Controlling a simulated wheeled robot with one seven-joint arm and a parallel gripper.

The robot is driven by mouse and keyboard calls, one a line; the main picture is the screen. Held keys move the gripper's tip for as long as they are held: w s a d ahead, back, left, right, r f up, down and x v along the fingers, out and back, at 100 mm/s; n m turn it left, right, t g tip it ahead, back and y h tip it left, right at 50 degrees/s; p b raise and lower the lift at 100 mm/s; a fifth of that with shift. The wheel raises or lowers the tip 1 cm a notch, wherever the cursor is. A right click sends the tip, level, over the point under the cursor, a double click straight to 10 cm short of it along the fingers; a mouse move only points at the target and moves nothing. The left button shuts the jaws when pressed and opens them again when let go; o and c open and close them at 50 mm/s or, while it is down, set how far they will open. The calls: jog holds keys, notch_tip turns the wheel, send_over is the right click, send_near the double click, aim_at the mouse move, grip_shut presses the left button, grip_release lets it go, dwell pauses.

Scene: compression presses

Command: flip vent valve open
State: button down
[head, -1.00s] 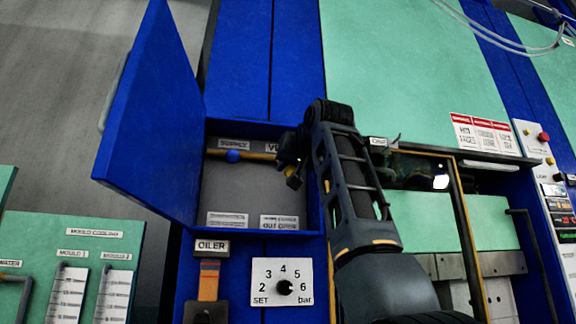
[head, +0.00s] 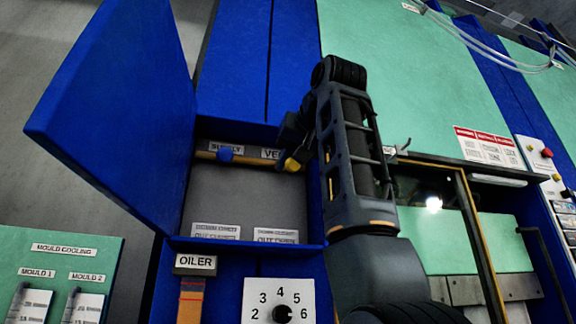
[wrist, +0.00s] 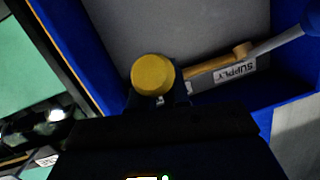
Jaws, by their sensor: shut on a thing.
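The vent valve's yellow handle knob (head: 292,164) is at the right end of the brass pipe, beside the partly covered vent label (head: 270,153). My gripper (head: 297,145) reaches into the open blue cabinet from the right and is shut on the vent valve handle. In the wrist view the round yellow knob (wrist: 153,74) stands out beyond my dark gripper (wrist: 158,98). The fingers and the valve body are mostly hidden, so the lever's angle cannot be told.
The supply valve's blue knob (head: 225,154) sits to the left on the same pipe. The cabinet door (head: 115,110) stands open on the left. A yellow-edged window frame (head: 480,240) is right of my arm.

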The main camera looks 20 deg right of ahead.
jog(key=c, duration=1.2)
grip_release()
jog(key=shift+a, duration=0.1)
jog(key=shift+b+v, duration=1.25)
jog(key=shift+v, duration=2.7)
jog(key=shift+f, duration=0.1)
